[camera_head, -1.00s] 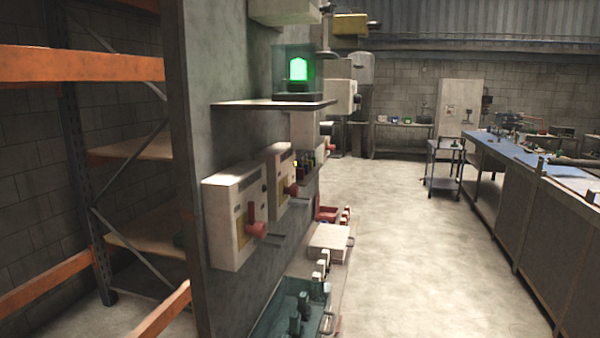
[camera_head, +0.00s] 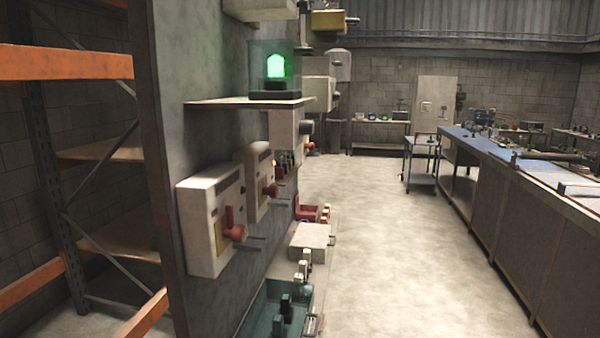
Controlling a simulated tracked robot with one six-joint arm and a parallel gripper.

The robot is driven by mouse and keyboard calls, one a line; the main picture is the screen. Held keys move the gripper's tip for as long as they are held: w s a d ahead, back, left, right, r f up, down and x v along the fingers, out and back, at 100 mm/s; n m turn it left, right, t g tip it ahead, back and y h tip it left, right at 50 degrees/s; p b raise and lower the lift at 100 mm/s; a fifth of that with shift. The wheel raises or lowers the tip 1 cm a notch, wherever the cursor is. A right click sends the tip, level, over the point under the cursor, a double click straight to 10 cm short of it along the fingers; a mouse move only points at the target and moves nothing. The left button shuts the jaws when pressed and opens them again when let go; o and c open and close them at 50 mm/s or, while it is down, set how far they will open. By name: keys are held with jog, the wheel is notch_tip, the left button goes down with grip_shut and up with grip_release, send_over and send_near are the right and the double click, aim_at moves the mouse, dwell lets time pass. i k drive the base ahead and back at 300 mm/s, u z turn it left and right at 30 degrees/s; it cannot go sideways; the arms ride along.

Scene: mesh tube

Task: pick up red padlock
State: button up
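I cannot make out a red padlock for certain. A red part, apparently a handle (camera_head: 235,226), is on the front of the nearer pale wall box (camera_head: 203,220). A smaller red part (camera_head: 271,190) is on the second pale box (camera_head: 257,168) behind it. Red items (camera_head: 312,213) also lie low beside the wall further back, too small to tell apart. My gripper is not in view.
A shelf (camera_head: 235,104) with a green lamp (camera_head: 276,67) juts from the wall panel above the boxes. A teal tray (camera_head: 262,318) stands below them. Orange-beamed racking (camera_head: 60,62) is left, a long blue-topped bench (camera_head: 490,147) right. The floor (camera_head: 385,250) between is clear.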

aim_at(279, 170)
jog(key=z, duration=1.25)
jog(key=i, duration=2.6)
jog(key=u, duration=0.9)
